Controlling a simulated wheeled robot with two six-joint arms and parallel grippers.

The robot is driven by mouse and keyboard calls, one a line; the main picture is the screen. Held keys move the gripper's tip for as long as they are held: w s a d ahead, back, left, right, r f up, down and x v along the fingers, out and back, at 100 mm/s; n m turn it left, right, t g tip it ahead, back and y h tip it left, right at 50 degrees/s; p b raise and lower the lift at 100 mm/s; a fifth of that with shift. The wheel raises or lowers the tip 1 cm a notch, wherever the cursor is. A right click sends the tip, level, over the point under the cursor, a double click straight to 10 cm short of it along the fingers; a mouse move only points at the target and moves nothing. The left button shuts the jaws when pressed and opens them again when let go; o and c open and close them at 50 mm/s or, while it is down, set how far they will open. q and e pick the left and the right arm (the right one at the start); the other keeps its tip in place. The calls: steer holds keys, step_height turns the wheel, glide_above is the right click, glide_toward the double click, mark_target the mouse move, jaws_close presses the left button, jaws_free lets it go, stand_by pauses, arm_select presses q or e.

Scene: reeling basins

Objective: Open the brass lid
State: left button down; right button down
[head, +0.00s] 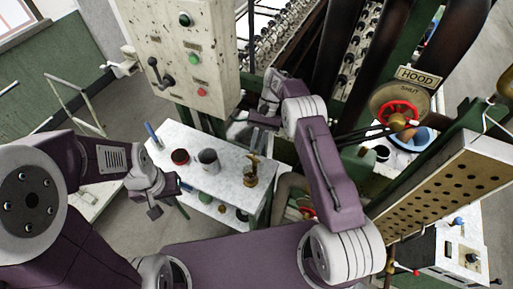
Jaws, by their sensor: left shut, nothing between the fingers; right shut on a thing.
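No lid that I can name for sure shows in the head view. A small brass object (251,172) with an upright top stands on the right part of a white marbled table; whether it has a lid is too small to tell. My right gripper (258,119) is beyond the table's far right corner, below the control box. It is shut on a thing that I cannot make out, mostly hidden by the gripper. My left gripper (162,197) is shut and empty, in front of the table's left end.
The white table (222,186) bears a dark red pot (180,157), a grey cup (208,160) and a blue item (153,134). A control box (185,50) stands behind. At right are a red handwheel (398,114), a HOOD sign (416,77) and a perforated panel (440,190).

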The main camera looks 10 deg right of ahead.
steer(key=shift+f, duration=0.15)
steer(key=c, duration=1.4)
jaws_free()
steer(key=shift+w, duration=0.1)
